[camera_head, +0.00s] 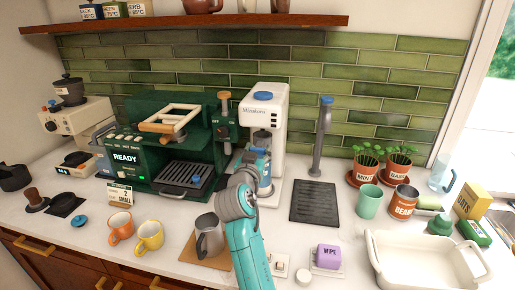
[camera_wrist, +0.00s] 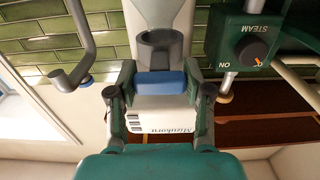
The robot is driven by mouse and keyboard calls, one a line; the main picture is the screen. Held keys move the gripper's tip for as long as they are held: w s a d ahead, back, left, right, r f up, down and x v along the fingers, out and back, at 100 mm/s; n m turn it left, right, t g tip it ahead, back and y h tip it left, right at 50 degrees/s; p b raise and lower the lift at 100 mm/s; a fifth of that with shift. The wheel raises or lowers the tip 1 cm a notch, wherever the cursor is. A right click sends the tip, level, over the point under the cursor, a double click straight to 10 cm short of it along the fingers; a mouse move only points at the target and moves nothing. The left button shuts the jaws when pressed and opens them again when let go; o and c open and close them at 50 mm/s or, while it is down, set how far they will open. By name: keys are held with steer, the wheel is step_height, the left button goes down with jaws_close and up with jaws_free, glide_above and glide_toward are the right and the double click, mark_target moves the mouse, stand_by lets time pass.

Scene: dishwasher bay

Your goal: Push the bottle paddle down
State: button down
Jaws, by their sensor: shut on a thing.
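In the wrist view, the scene is upside down. There my gripper (camera_wrist: 160,88) has its two fingers on either side of a blue block (camera_wrist: 160,84), which looks like the bottle paddle, and is shut on it. A grey round-mouthed part (camera_wrist: 160,42) of the dispenser lies beside the block. The paddle's exact tilt cannot be told.
A green coffee machine (camera_head: 140,132) with a steam knob (camera_wrist: 251,52) stands close beside the dispenser. A grey tap (camera_head: 322,135) rises on the other side, over a dark drain mat (camera_head: 314,202). A grey pitcher (camera_head: 209,236) and a purple box (camera_head: 327,256) stand near my arm.

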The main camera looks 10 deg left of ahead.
steer(key=shift+c, duration=2.2)
jaws_free()
steer(key=shift+f, duration=0.3)
steer(key=shift+s+r, duration=0.1)
steer(key=shift+s, duration=0.3)
steer(key=s, duration=1.1)
steer(key=shift+a, duration=0.2)
steer(key=shift+s, duration=0.1)
